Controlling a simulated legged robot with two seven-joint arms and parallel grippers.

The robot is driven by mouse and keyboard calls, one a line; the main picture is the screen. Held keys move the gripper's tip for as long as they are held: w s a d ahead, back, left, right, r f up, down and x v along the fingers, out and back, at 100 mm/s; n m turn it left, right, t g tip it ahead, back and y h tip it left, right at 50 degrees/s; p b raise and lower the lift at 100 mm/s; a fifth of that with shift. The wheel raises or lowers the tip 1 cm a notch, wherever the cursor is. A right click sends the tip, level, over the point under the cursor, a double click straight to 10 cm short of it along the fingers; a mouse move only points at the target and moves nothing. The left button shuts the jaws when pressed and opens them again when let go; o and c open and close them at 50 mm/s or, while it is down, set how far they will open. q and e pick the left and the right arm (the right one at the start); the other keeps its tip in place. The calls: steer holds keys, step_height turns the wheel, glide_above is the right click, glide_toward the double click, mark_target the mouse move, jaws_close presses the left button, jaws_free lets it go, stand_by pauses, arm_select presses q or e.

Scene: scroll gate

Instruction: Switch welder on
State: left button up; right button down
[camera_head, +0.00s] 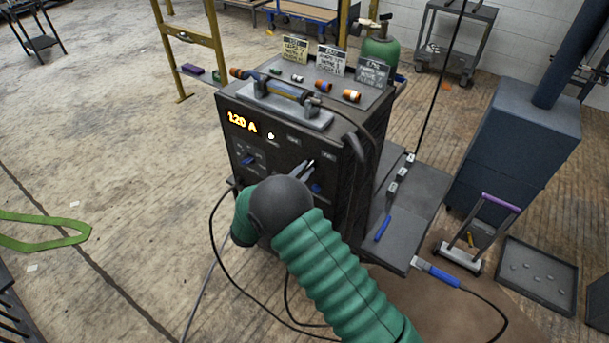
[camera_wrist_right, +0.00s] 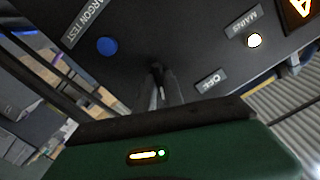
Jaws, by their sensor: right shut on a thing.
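The welder (camera_head: 300,150) is a dark box with a lit orange display (camera_head: 242,122) reading 120 A. A small light (camera_head: 270,136) on its front panel is lit; in the right wrist view this light (camera_wrist_right: 254,40) glows beside a MAINS label (camera_wrist_right: 242,23). My right gripper (camera_head: 306,167) is at the front panel. In the right wrist view its fingers (camera_wrist_right: 160,84) are shut on a small dark switch (camera_wrist_right: 156,67), mostly hidden between the tips, near an OFF label (camera_wrist_right: 211,80). A blue knob (camera_wrist_right: 107,46) sits by the ARGON TEST label. My left gripper is not in view.
A handled bar and cylindrical parts lie on the welder's top, with label cards (camera_head: 331,60) behind. A green gas bottle (camera_head: 381,50) stands behind. A side shelf (camera_head: 412,205) and a blue-grey cabinet (camera_head: 520,140) are right. Cables hang in front. Floor at left is mostly clear.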

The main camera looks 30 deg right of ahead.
steer(key=shift+a+f+m+b, duration=0.2)
steer(key=shift+m+b, duration=0.45)
steer(key=shift+m, duration=0.55)
steer(key=c, duration=1.7)
jaws_free()
steer(key=shift+s, duration=0.1)
steer(key=shift+o, duration=1.2)
steer(key=shift+r, duration=0.2)
steer(key=shift+a, duration=0.1)
steer(key=v, duration=1.6)
steer(key=shift+a, duration=0.4)
